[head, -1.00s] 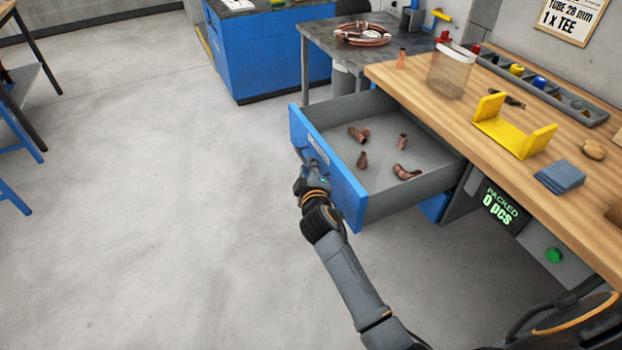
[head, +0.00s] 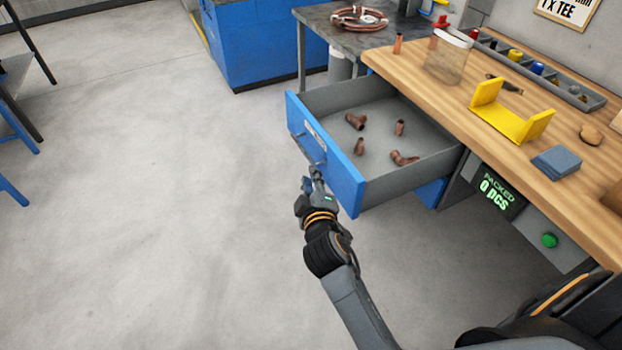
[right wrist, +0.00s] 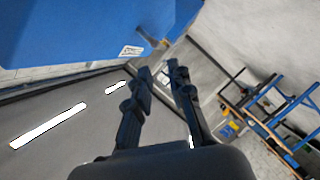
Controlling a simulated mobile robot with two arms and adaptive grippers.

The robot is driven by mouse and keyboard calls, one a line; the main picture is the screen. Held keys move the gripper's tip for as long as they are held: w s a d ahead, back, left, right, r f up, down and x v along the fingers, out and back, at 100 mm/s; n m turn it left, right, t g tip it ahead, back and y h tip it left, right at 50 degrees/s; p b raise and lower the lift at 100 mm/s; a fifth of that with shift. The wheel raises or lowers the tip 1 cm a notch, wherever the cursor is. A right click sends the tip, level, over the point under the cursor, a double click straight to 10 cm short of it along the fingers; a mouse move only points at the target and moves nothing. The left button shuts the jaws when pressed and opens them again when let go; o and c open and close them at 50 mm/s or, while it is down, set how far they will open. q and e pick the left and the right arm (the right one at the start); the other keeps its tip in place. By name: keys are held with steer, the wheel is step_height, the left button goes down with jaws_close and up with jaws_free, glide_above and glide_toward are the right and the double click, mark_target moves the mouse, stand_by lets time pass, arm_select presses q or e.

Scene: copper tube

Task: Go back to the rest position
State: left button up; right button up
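My right gripper (head: 313,182) is in front of the open blue drawer (head: 347,186), a little off its front face and clear of the handle (head: 312,150). In the right wrist view my right gripper (right wrist: 160,72) has its two fingers apart with nothing between them. The blue drawer front (right wrist: 85,30) and its white label (right wrist: 131,51) lie past the fingertips. My left gripper is not in view.
The drawer holds several copper fittings (head: 356,121). It sticks out from the wooden workbench (head: 440,105), which bears a yellow holder (head: 508,124), a clear container (head: 448,60) and a blue cloth (head: 556,162). The grey floor (head: 170,200) to the left is clear.

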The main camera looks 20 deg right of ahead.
steer(key=s+a+f+g+y+p, duration=0.15)
steer(key=s+f, duration=0.35)
steer(key=f, duration=0.6)
steer(key=s+a+f+m+g+y, duration=0.1)
steer(key=s+f+g, duration=0.25)
steer(key=f, duration=0.75)
steer(key=s+a+f+g+y, duration=0.15)
steer(key=s+f, duration=0.35)
steer(key=f, duration=0.6)
steer(key=s+d+f+m+g, duration=0.1)
steer(key=s+f, duration=0.4)
steer(key=s, duration=0.6)
steer(key=s+d+f+m+g+p, duration=0.1)
steer(key=s+d+f+g, duration=0.3)
steer(key=s, duration=0.7)
steer(key=s+d+f+m+g+p, duration=0.1)
steer(key=s+d+f+m+g, duration=0.1)
steer(key=s+f, duration=0.5)
steer(key=s+m, duration=0.1)
steer(key=s, duration=0.3)
steer(key=shift+s+d, duration=0.15)
steer(key=shift+s, duration=0.05)
